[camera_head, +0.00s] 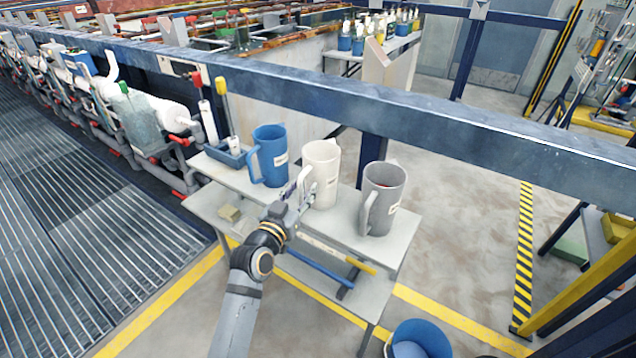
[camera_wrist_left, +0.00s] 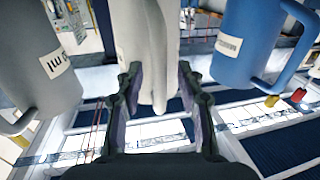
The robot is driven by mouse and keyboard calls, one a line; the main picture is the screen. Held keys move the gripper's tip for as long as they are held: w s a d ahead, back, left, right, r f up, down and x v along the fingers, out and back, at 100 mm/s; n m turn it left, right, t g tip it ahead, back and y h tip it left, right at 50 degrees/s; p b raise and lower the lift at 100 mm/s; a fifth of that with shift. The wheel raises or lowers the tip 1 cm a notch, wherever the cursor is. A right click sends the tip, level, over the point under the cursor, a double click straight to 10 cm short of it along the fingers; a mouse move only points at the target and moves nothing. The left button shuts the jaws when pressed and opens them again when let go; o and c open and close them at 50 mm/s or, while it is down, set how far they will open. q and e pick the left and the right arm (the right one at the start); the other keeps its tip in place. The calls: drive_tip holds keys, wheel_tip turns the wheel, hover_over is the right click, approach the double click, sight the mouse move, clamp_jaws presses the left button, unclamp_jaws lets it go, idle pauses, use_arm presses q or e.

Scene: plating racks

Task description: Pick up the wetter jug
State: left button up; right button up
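Three labelled jugs stand on a small grey table (camera_head: 385,270): a blue jug (camera_head: 270,157), a white jug (camera_head: 322,168) and a grey jug (camera_head: 383,200). I cannot read the labels well enough to tell which is the wetter jug. My left gripper (camera_head: 306,192) is at the white jug's handle side. In the left wrist view the open fingers (camera_wrist_left: 158,80) stand on either side of the white jug's handle (camera_wrist_left: 156,60), with gaps visible. The grey jug (camera_wrist_left: 40,60) is to the left there and the blue jug (camera_wrist_left: 250,45) to the right. My right gripper is not seen.
A blue tray (camera_head: 226,154) holding small items sits at the table's left end. A thick steel rail (camera_head: 430,115) runs behind the jugs. A blue bucket (camera_head: 418,338) stands on the floor in front. Plating tanks and grating lie to the left.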

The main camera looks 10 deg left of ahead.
use_arm(q)
clamp_jaws()
drive_tip(key=shift+r, duration=0.1)
idle(0.3)
